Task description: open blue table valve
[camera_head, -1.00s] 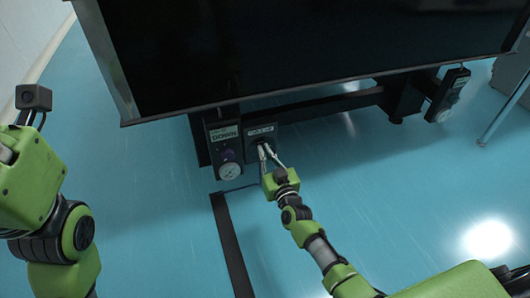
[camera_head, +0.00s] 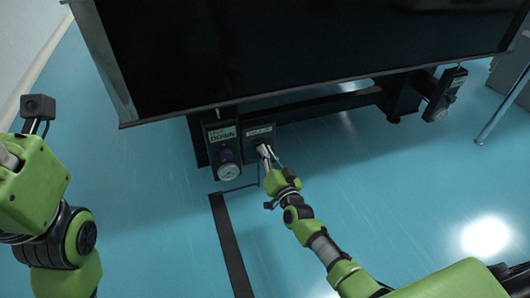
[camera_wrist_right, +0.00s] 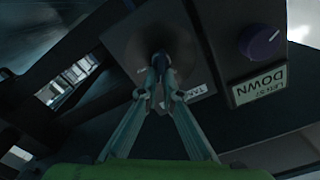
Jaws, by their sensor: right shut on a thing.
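The valve knob (camera_wrist_right: 160,62) is small and dark blue, on a dark plate under the table. In the right wrist view both fingertips of my right gripper (camera_wrist_right: 160,88) are closed around it. In the head view my right gripper (camera_head: 266,150) reaches up to the labelled valve plate (camera_head: 259,130), and its fingers hide most of the knob. The table (camera_head: 300,50) has a black side and a thin light edge.
Left of the valve plate hangs a box with a round gauge (camera_head: 228,172), a purple-blue knob (camera_head: 225,155) and a sign reading DOWN (camera_head: 222,135). A similar gauge box (camera_head: 447,95) hangs at the far right. A dark strip (camera_head: 230,245) lies on the open blue floor.

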